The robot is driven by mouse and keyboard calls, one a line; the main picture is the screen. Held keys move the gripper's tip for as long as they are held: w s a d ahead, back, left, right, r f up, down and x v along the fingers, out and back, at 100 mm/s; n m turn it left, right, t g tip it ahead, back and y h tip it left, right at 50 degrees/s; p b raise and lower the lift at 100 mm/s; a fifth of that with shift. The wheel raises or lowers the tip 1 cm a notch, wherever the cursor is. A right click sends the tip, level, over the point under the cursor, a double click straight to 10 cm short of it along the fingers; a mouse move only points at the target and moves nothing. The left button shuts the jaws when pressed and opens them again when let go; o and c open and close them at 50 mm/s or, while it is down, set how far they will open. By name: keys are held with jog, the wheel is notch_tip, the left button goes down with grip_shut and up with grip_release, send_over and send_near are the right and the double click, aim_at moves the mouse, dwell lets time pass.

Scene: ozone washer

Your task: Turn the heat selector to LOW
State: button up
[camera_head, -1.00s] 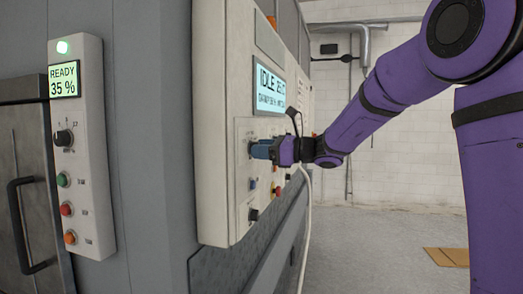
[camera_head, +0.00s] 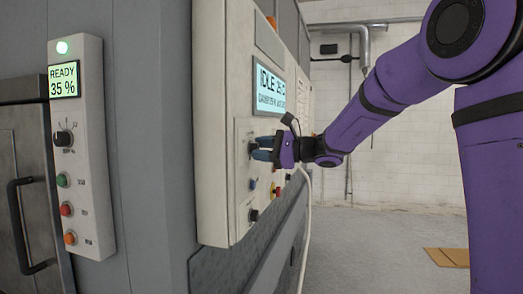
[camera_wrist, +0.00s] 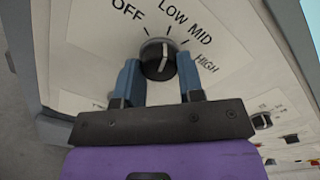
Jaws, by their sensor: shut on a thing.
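The heat selector (camera_wrist: 157,60) is a round black knob on a pale panel, with OFF, LOW, MID and HIGH printed around it. Its white line points upward, near the LOW mark as far as I can tell. My gripper (camera_wrist: 159,72) has one blue finger on each side of the knob and is shut on it. In the head view my gripper (camera_head: 256,148) reaches the machine's side panel from the right. The knob there is largely hidden by the fingers.
A lit display (camera_head: 270,90) sits above the knob. A blue button (camera_head: 253,184), other buttons and a lower black knob (camera_head: 254,215) lie below. A separate control strip (camera_head: 82,150) stands at left. The floor at right is clear apart from a flat brown piece (camera_head: 446,257).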

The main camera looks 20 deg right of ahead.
dwell(0.4)
jog(key=o, duration=0.9)
jog(key=v, duration=1.1)
jog(key=shift+f, duration=0.1)
